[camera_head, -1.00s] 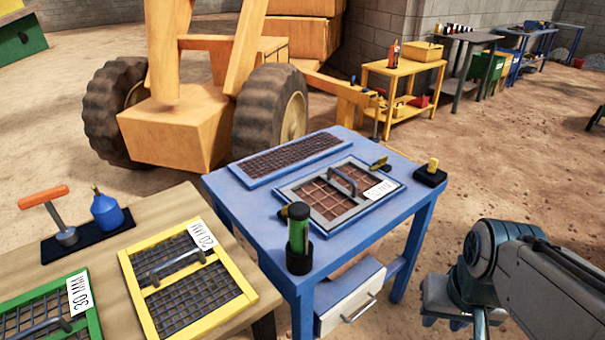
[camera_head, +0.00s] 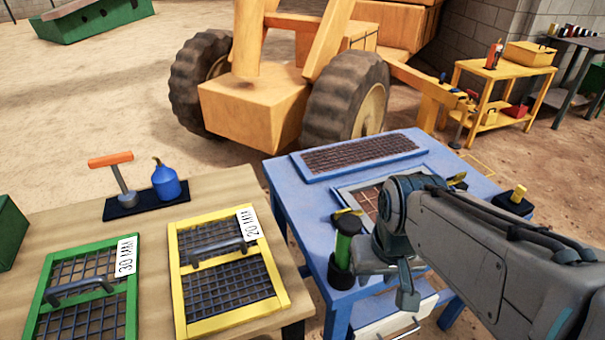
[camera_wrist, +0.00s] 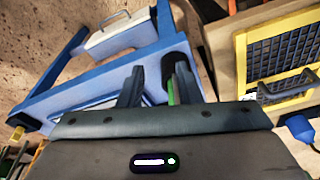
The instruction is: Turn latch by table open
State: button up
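Two small yellow-and-black latches show at this frame: a near one (camera_head: 347,211) beside the green cylinder, and a far one (camera_head: 457,180) partly behind my arm. My gripper (camera_head: 405,285) hangs over the table's near right part, right of the green cylinder (camera_head: 346,238) in its black cup. In the wrist view its two fingers (camera_wrist: 157,82) stand apart with nothing seen between them; the cup (camera_wrist: 175,66) is by the right finger. My arm hides much of the screen. No latch is clear in the wrist view.
A wooden table at left holds a yellow screen (camera_head: 175,270), a green screen (camera_head: 40,298), a blue bottle (camera_head: 166,183) and an orange-handled tool (camera_head: 111,160). A black block with a yellow knob (camera_head: 515,200) sits at the blue table's right corner. A drawer (camera_head: 398,325) is below.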

jog(key=w+r+m+p, duration=0.1)
jog(key=w+r+p, duration=0.2)
jog(key=r+p, duration=0.4)
jog(key=w+r+m+p, duration=0.1)
jog(key=w+r+p, duration=0.1)
jog(key=r+p, duration=0.55)
jog(key=m+g+b, duration=0.1)
jog(key=m+g, duration=0.1)
jog(key=m, duration=1)
send_over(343, 210)
notch_tip(343, 210, down, 12)
notch_tip(343, 210, down, 13)
jog(key=shift+f+p, duration=0.2)
jog(key=shift+p, duration=0.6)
grip_shut()
